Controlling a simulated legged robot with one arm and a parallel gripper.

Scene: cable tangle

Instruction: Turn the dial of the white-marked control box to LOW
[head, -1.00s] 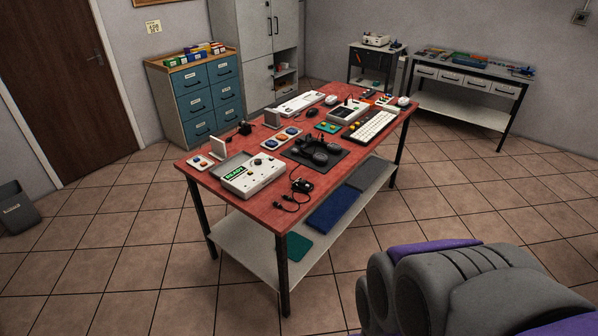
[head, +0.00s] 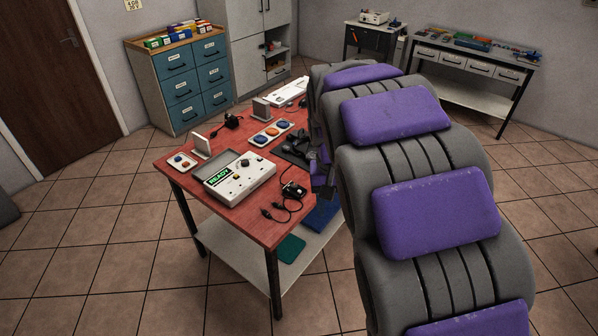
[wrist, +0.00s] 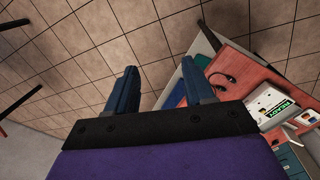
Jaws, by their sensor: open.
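A white control box (head: 258,182) with a lit green READY display (head: 219,177) sits near the table's front left corner. Small dark knobs are on its top; their settings are too small to read. I cannot make out a white mark that sets it apart. The box also shows at the right edge of the wrist view (wrist: 270,103), lying sideways in the picture. My gripper (wrist: 160,84) is open and empty, its two blue-grey fingers apart over floor tiles. In the head view its end (head: 322,172) is partly visible beside the table's right side, apart from the box.
My arm hides the right part of the red table (head: 215,218). A black adapter with a cable (head: 291,190) lies right of the box. Floor in front is clear.

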